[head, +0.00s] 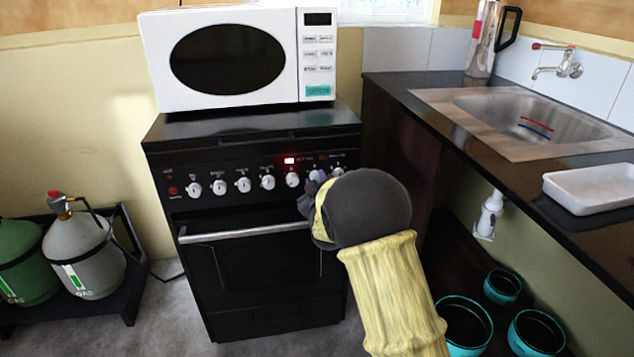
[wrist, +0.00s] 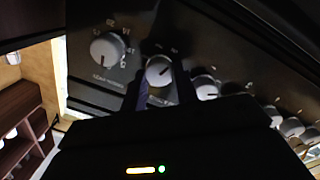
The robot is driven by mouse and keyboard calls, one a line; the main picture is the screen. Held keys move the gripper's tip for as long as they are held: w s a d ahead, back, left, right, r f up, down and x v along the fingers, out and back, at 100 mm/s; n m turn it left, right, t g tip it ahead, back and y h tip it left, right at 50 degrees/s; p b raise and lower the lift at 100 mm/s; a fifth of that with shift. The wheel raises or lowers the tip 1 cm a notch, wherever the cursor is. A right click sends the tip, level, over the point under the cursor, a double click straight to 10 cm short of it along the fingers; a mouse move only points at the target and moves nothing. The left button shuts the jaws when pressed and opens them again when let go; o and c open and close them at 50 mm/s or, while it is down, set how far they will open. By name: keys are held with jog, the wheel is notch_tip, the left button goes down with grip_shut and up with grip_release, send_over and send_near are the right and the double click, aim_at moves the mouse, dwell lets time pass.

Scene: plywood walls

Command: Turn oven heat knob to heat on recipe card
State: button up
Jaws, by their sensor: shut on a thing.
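The black oven (head: 255,135) stands under the microwave, with a row of white knobs and a small red display (head: 289,160) on its front panel. My gripper (head: 313,188) is at the right part of this row, its fingers partly hidden by my own wrist. In the wrist view my gripper (wrist: 158,88) has its dark fingers on either side of a white knob (wrist: 159,70) and is shut on it. A larger-looking knob (wrist: 107,50) with a printed scale sits beside it. The scale around the held knob is too small to read. I cannot make out a recipe card for certain.
A white microwave (head: 220,58) carries a small teal label (head: 318,90), unreadable. Gas bottles (head: 85,258) stand at left. The counter (head: 430,115) with a sink (head: 520,118) is at right, with teal pots (head: 465,325) below.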

jog(key=o, duration=1)
jog(key=shift+f, duration=0.15)
jog(key=shift+c, duration=0.2)
jog(key=p+v, duration=0.2)
jog(key=v, duration=1.5)
jog(key=shift+s, duration=0.2)
